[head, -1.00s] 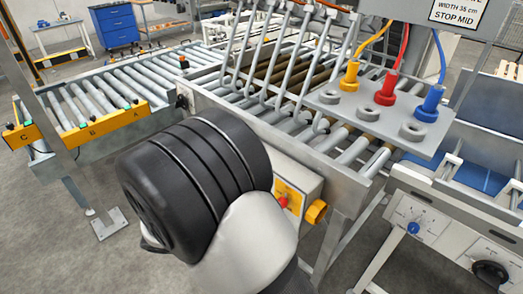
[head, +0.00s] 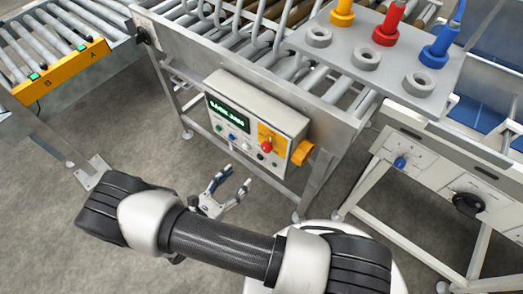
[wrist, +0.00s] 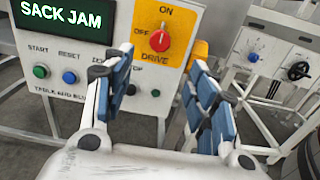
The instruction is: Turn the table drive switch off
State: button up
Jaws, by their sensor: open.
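The drive switch (head: 266,146) is a red rotary knob on a yellow plate at the right of a grey control box (head: 230,84). In the wrist view the knob (wrist: 160,41) sits under the word ON, with OFF at its left and DRIVE below. Its grip appears to point up toward ON. My gripper (head: 238,176) is open and empty, just in front of and below the box. In the wrist view its blue-padded fingers (wrist: 155,76) stand apart, with the knob beyond and above the gap. I see no contact with the knob.
The box display (wrist: 66,17) reads SACK JAM; a green START button (wrist: 40,72) and blue RESET button (wrist: 69,77) sit below it. A yellow fitting (head: 303,152) projects at the box's right. Another machine with a black knob (head: 467,204) stands right. Floor below is clear.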

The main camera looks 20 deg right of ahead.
aim_at(264, 150)
jog(key=b+x, duration=0.1)
jog(key=x, duration=1.2)
jog(key=shift+d, duration=0.1)
jog(key=shift+c, duration=0.4)
jog(key=c, duration=1)
